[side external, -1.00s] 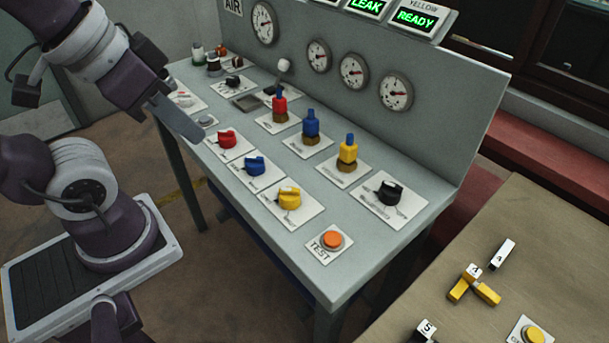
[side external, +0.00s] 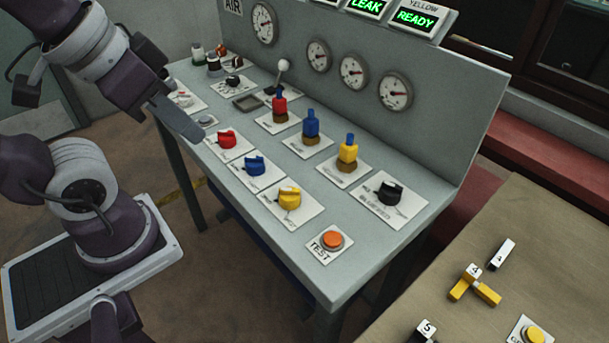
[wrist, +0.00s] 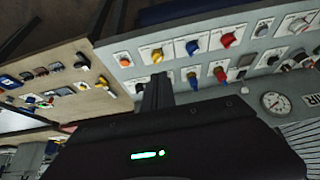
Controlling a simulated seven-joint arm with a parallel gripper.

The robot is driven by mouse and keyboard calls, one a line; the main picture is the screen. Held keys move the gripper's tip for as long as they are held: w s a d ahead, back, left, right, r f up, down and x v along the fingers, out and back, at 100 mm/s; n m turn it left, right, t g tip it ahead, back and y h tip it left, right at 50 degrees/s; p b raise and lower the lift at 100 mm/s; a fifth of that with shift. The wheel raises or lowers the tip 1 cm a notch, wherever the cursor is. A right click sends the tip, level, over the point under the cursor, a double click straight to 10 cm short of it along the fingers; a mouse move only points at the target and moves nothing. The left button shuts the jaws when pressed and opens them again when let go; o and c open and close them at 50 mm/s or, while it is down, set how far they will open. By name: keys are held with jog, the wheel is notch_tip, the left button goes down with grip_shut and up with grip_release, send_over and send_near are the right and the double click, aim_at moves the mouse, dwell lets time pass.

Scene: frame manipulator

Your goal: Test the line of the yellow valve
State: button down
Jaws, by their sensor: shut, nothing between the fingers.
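The yellow valve knob (side external: 289,198) sits on a white plate at the bench's front row, right of the blue knob. It also shows in the wrist view (wrist: 157,56). A yellow-topped fitting with a blue tip (side external: 347,150) stands behind it. The orange TEST button (side external: 332,240) is at the bench's near right corner and also shows in the wrist view (wrist: 125,62). The display headed YELLOW (side external: 418,18) reads READY in green. My gripper (side external: 188,127) is shut and empty at the bench's left front edge, apart from the yellow knob; its fingers also show in the wrist view (wrist: 157,95).
Red (side external: 227,140) and blue (side external: 254,165) knobs line the front row. Red (side external: 279,107) and blue (side external: 311,123) fittings and a black knob (side external: 389,191) stand behind. A white-ball lever (side external: 283,66) rises farther back. A brown table (side external: 430,300) with yellow pieces is at right.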

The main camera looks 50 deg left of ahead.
jog(key=m+g+y, duration=0.3)
jog(key=m+y, duration=0.6)
jog(key=m, duration=0.4)
send_over(335, 242)
notch_tip(335, 242, down, 11)
jog(key=shift+f, duration=0.1)
jog(key=shift+f, duration=4.4)
jog(key=shift+f, duration=0.1)
jog(key=shift+f, duration=0.3)
